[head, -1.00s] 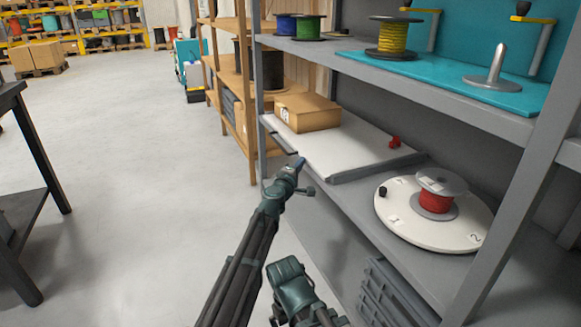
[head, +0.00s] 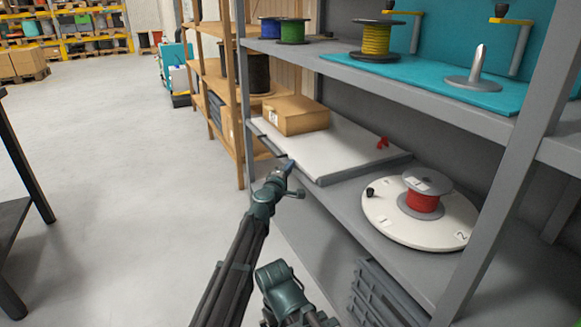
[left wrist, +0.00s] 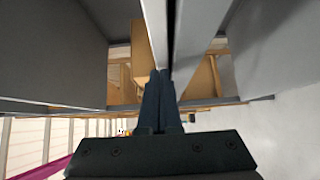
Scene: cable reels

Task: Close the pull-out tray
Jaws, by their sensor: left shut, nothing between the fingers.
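The pull-out tray (head: 338,152) is a white-topped board with grey edges on the middle shelf of the grey rack. Its front edge lies about level with the shelf's front edge. A cardboard box (head: 296,115) and a small red item (head: 382,143) sit on it. My left gripper (head: 289,166) is shut and empty, with its tips at the tray's front edge; I cannot tell whether they touch. In the left wrist view the shut fingers (left wrist: 160,95) point at a grey edge. My right gripper is not clearly seen.
A white turntable (head: 384,216) with a red reel (head: 422,200) stands right of the tray. The upper shelf holds a yellow reel (head: 377,40). A grey crate (head: 380,296) sits below. The floor at left is clear, with a dark table (head: 22,190) at the far left.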

